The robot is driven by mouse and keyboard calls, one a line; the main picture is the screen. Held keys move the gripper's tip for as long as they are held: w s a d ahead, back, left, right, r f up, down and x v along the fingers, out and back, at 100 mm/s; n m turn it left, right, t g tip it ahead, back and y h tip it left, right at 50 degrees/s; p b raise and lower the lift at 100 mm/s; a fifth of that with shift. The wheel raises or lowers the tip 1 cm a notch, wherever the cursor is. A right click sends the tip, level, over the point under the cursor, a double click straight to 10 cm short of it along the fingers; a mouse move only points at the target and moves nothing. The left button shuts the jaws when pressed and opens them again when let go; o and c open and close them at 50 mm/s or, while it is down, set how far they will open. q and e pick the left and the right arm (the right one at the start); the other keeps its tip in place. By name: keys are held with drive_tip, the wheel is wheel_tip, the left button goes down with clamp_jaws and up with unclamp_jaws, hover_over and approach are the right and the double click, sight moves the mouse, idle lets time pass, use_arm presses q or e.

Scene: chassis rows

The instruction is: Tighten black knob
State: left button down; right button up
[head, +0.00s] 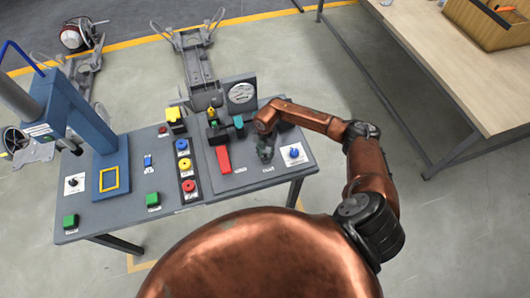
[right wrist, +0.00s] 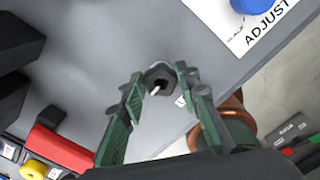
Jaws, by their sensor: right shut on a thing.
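The black knob (right wrist: 158,78) shows in the right wrist view, dark and faceted with a white pointer mark, on the grey panel. My right gripper (right wrist: 161,73) has its green fingers on both sides of the knob, shut on it. In the head view my right gripper (head: 265,152) reaches down to the right part of the bench panel and hides the knob there. My left gripper is not in view.
The bench (head: 120,210) carries a red bar handle (head: 223,159), a blue adjust knob (head: 294,152) close right of my gripper, and a column of blue, yellow and red buttons (head: 186,164). A blue press (head: 80,120) stands at the left. A wooden table (head: 450,70) is at the right.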

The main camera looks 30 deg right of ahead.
sight(266, 155)
drive_tip(key=m+p, duration=0.1)
drive_tip(key=m, duration=0.1)
drive_tip(key=m+p, duration=0.2)
drive_tip(key=m, duration=0.1)
drive_tip(key=shift+r+m, duration=0.3)
drive_tip(key=shift+r, duration=0.05)
drive_tip(key=m+p, duration=0.3)
drive_tip(key=m, duration=0.2)
drive_tip(key=shift+m, duration=0.3)
drive_tip(key=o, duration=1.2)
drive_tip(key=shift+s+f, duration=0.15)
drive_tip(key=shift+f, duration=0.05)
drive_tip(key=shift+r, duration=0.25)
wheel_tip(266, 155, up, 12)
drive_tip(key=shift+f, duration=0.25)
